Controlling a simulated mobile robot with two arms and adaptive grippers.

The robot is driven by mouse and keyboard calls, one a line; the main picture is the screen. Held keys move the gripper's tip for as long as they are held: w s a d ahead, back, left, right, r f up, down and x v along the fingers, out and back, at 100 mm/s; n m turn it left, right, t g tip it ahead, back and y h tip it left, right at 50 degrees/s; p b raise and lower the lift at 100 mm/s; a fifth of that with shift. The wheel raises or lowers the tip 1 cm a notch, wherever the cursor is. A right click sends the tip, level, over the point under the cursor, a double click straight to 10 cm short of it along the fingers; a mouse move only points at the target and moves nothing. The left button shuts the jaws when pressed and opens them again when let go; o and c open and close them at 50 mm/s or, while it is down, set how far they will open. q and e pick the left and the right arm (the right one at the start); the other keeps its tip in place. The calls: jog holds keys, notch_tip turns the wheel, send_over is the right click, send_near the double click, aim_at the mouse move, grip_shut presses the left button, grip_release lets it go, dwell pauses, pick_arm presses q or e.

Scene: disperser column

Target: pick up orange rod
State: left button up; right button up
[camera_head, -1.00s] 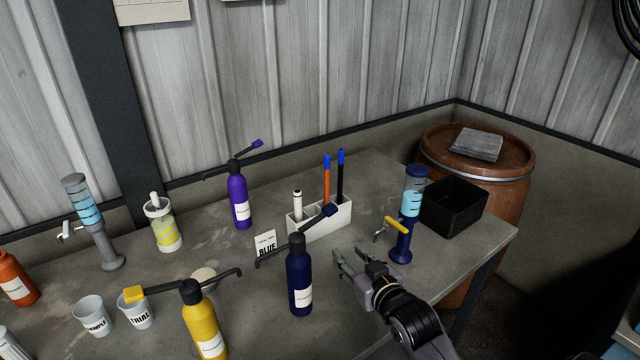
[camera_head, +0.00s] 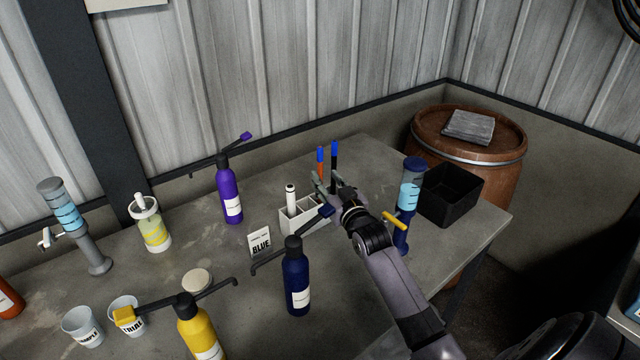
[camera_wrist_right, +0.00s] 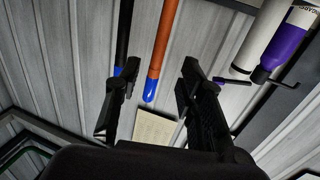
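The orange rod (camera_head: 320,164) with a blue tip stands upright in the white holder (camera_head: 296,223), beside a black rod (camera_head: 334,157) that also has a blue tip. My right gripper (camera_head: 326,184) is at the rods, above the holder's right part, and partly hides them. In the right wrist view its fingers (camera_wrist_right: 160,80) are open. The orange rod (camera_wrist_right: 163,40) shows between them, and the black rod (camera_wrist_right: 124,35) is close to the left finger. Contact cannot be told. My left gripper is not in view.
A dark blue bottle (camera_head: 297,282), a purple bottle (camera_head: 229,190) and a BLUE card (camera_head: 260,243) are near the holder. A blue dispenser column (camera_head: 409,200) with a yellow tap and a black box (camera_head: 450,197) are to the right.

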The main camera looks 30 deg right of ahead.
aim_at(321, 170)
jog(key=shift+w, duration=0.2)
jog(key=shift+w+d+r, duration=0.1)
jog(key=shift+w, duration=0.1)
jog(key=w, duration=0.2)
jog(key=w+d+p, duration=0.1)
jog(key=w, duration=0.1)
jog(key=shift+p, duration=0.3)
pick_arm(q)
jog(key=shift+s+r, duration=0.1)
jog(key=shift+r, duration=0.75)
pick_arm(e)
jog(key=shift+w+d, duration=0.1)
jog(key=shift+w, duration=0.3)
jog(key=shift+c, duration=0.2)
grip_shut()
